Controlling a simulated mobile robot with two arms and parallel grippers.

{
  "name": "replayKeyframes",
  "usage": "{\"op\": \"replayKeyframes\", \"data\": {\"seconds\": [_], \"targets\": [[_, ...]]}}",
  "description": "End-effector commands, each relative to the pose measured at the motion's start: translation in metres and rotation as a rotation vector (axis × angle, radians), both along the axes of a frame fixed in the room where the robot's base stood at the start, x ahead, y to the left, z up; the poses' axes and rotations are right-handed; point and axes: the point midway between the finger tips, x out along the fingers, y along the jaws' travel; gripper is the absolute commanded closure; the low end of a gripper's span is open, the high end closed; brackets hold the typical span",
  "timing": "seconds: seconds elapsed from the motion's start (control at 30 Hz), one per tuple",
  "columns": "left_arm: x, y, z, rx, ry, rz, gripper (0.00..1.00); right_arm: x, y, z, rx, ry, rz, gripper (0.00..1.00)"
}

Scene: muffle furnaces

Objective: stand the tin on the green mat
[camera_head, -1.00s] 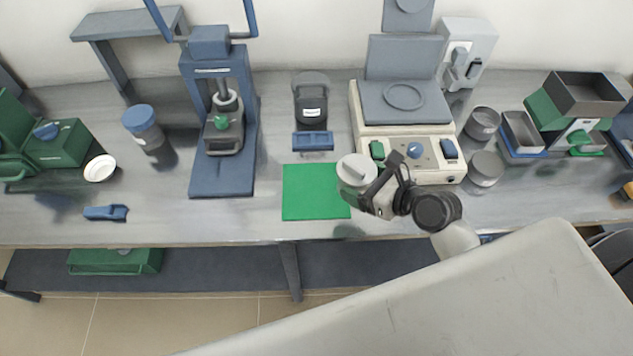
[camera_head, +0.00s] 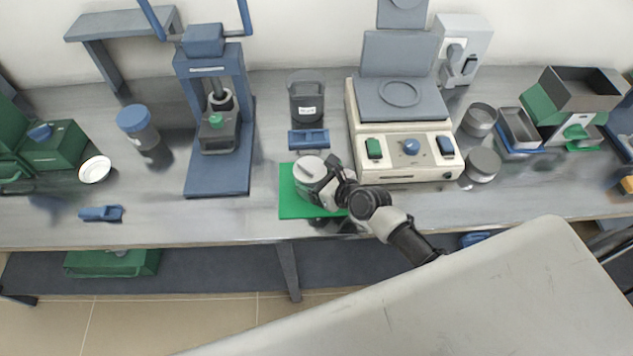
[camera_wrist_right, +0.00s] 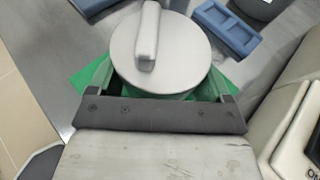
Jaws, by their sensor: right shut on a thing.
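The tin is a light grey round can (camera_head: 309,168) with a bar-like handle across its lid. My right gripper (camera_head: 325,183) is shut on the tin from its right side in the head view. In the right wrist view the tin's lid (camera_wrist_right: 160,50) fills the top middle, with a gripper finger on each side. The green mat (camera_head: 290,204) lies flat on the bench, and the tin is over it. I cannot tell whether the tin's base touches the mat. My left gripper is not in view.
A blue tray (camera_head: 309,139) and a dark labelled pot (camera_head: 306,100) stand just behind the mat. A cream hotplate-like device (camera_head: 405,165) stands to the right, and a blue press (camera_head: 216,180) to the left. Bare bench lies between press and mat.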

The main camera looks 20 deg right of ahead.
Motion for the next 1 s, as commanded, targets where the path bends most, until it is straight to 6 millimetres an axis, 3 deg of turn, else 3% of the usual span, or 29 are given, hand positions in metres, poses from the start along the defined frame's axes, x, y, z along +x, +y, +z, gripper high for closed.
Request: {"op": "replayKeyframes", "data": {"seconds": [0.47, 0.5, 0.6, 0.87, 1.0], "targets": [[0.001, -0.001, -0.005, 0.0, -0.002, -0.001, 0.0, 0.0, -0.001, -0.012, 0.0, -0.001, -0.001, 0.49], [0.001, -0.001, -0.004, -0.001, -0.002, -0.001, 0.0, 0.0, -0.001, -0.011, 0.0, 0.0, -0.001, 0.14], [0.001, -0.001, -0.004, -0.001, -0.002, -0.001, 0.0, 0.0, -0.001, -0.011, 0.0, 0.0, -0.001, 0.0], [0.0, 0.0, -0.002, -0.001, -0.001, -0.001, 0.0, 0.0, -0.001, -0.007, -0.001, -0.002, -0.001, 0.0], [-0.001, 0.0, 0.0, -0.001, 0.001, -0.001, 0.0, -0.013, -0.007, -0.002, 0.0, 0.001, 0.0, 0.0]]}}
